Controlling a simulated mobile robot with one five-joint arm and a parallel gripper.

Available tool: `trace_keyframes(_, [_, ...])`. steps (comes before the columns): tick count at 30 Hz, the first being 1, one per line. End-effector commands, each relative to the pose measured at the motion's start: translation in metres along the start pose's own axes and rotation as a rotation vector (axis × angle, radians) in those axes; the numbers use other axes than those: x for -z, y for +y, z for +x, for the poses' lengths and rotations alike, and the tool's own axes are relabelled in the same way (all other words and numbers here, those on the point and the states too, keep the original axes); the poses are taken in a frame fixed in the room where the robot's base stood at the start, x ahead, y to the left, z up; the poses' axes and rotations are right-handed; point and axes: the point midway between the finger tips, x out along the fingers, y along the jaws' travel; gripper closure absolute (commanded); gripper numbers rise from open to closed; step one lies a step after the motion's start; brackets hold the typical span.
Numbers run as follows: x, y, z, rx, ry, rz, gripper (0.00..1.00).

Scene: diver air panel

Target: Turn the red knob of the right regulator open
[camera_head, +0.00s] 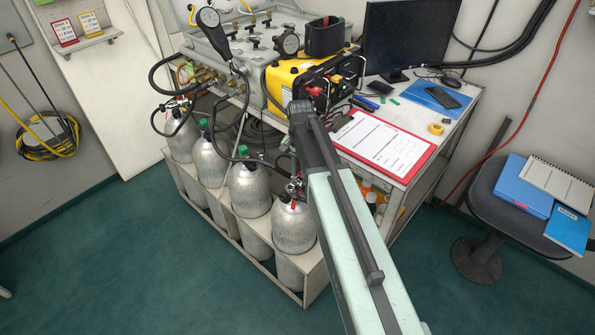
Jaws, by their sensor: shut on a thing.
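The right regulator (294,187) sits on top of the rightmost grey cylinder (293,232), close against the left edge of my arm in this view. A small red part (294,204) shows just below it. I cannot tell whether that part is the red knob or how far the knob is turned. My arm rises from the lower right to a dark grey end near the yellow unit and covers the area right of the regulator. My gripper's fingers are not visible; they seem hidden behind the arm.
Several more cylinders stand leftward in the beige rack (262,266), with black hoses above. A yellow unit (285,80) and a red clipboard (428,161) lie on the bench. A stool (481,190) holds blue folders at right.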

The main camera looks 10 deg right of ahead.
Motion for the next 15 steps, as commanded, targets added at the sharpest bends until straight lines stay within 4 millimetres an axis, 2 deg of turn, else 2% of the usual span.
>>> trace_keyframes(15, [0.0013, 0.0008, -0.0003, -0.002, 0.003, -0.425, 1.0])
